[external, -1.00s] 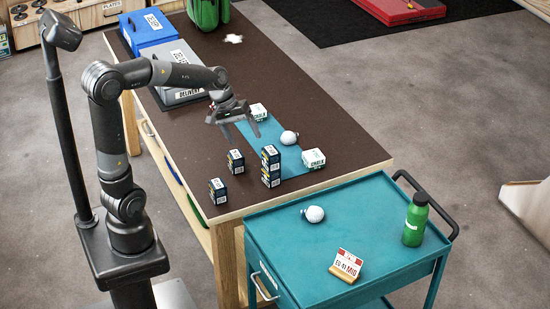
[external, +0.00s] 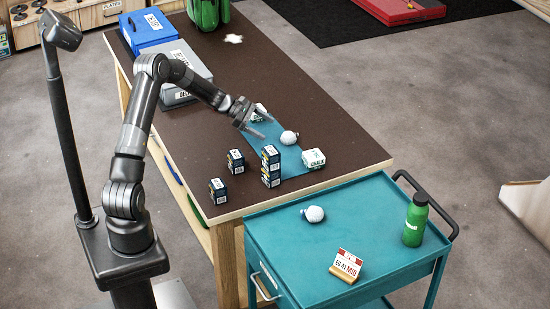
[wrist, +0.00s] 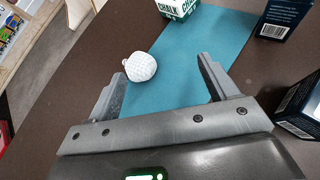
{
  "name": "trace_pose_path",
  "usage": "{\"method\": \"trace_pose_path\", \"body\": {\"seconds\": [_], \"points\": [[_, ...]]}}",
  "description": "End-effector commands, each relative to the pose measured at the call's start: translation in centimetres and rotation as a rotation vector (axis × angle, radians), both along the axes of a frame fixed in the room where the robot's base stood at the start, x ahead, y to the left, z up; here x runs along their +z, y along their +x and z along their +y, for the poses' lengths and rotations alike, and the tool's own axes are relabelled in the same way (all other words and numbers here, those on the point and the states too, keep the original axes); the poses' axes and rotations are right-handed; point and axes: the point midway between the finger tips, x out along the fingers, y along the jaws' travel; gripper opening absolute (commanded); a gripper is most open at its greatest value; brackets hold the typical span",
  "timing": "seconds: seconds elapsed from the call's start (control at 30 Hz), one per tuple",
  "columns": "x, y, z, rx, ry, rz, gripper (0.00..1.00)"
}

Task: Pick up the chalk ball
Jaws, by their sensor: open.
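A white round chalk ball (external: 289,138) rests at the right edge of the teal mat (external: 291,163) on the brown table. It also shows in the wrist view (wrist: 140,66), just beyond and between my spread fingers, nearer the left one.
Dark boxes are stacked (external: 271,166) at the mat's front; two more stand to the left. A green bottle (external: 415,220) is on the cart (external: 375,225).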

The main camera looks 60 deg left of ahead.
Motion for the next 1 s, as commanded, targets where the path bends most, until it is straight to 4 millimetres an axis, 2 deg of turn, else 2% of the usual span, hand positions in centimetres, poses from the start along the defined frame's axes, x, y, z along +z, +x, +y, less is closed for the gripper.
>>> {"method": "trace_pose_path", "body": {"seconds": [0.03, 0.1, 0.2, 0.3, 0.47, 0.7, 0.87, 1.0], "points": [[-1.3, 0.1, 1.5, 0.047, -0.047, 0.004, 0.79], [-2.3, 0.2, 3.1, 0.101, -0.101, 0.008, 0.79], [-3.3, 0.4, 4.5, 0.151, -0.152, 0.008, 0.79], [-3.8, 0.5, 5.1, 0.175, -0.177, 0.011, 0.79], [-4.4, 1.6, 4.4, 0.178, -0.181, 0.01, 0.79], [-5.8, 4.4, 2.5, 0.176, -0.179, 0.01, 0.79], [-6.0, 5.2, 1.9, 0.176, -0.178, 0.01, 0.79], [-6.4, 6.7, 0.7, 0.175, -0.179, 0.01, 0.79]]}}
